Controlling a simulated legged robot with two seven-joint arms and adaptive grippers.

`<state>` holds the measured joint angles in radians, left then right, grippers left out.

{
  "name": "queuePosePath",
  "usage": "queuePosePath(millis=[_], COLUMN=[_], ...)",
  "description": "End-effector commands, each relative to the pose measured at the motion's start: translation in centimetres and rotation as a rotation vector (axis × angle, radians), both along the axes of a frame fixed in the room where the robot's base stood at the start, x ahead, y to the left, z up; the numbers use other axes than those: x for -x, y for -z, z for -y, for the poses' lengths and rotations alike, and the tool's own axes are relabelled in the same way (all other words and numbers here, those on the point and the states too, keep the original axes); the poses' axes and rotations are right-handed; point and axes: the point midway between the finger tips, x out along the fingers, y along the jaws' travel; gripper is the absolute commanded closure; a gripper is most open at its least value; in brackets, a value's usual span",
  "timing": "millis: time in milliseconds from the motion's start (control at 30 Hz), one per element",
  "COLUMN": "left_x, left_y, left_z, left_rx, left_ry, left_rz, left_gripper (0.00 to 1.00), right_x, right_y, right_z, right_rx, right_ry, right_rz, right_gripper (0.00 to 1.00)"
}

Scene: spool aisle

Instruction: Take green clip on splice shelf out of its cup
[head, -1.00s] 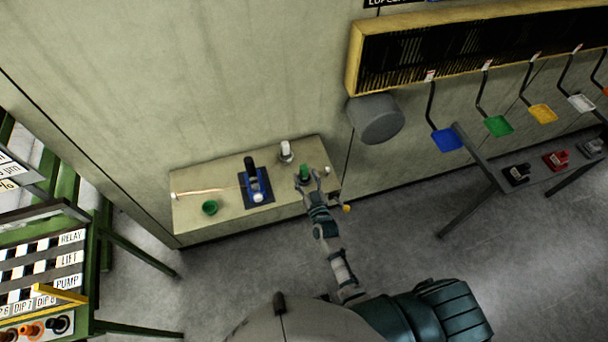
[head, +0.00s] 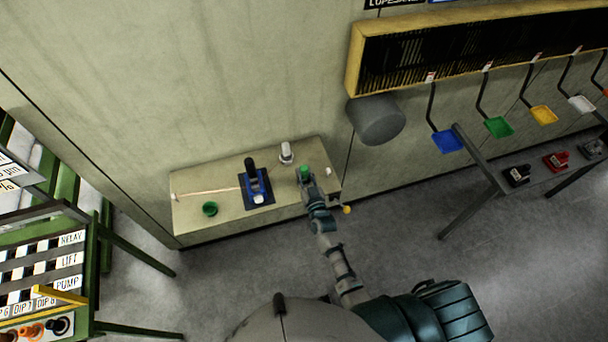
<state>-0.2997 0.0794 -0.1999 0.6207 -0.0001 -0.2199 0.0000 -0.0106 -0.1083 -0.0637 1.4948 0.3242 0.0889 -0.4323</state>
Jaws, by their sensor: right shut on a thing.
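The splice shelf (head: 222,220) is a beige ledge along the wall. A green clip (head: 304,171) is near its right end, at the fingers of my right gripper (head: 306,180). The gripper is shut on the clip, and its fingers hide the clip's lower part. I cannot tell whether a cup is under it. A green cup (head: 210,209) sits at the left of the shelf. My left gripper is not in view.
A blue device with a black handle (head: 257,184) stands on a dark mat mid-shelf. A white-topped item (head: 286,152) stands at the back. A grey cylinder (head: 376,119) juts from the wall. A green-framed panel (head: 45,262) is at left.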

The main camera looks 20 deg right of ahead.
Motion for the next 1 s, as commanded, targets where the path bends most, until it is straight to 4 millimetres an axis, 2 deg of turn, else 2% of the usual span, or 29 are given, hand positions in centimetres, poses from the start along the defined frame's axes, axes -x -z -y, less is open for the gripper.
queuePosePath(millis=[167, 333, 433, 800, 1000], left_x=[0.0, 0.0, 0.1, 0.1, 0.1], left_y=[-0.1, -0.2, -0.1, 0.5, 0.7], left_z=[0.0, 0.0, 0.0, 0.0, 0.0], left_rx=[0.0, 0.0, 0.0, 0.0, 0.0], left_ry=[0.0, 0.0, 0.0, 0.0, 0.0], left_rz=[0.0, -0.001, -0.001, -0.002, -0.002], left_gripper=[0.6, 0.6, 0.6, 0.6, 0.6], right_x=[0.0, 0.1, 2.5, 12.0, 14.9], right_y=[-1.4, -3.8, -3.5, -4.4, -4.8], right_z=[0.0, 0.0, -0.5, -2.5, -3.1], right_rx=[-0.001, -0.002, -0.002, -0.002, -0.001], right_ry=[0.0, 0.002, 0.001, 0.001, 0.0], right_rz=[0.004, 0.005, -0.001, -0.001, 0.001], right_gripper=[1.0, 1.0, 1.0, 1.0, 1.0])
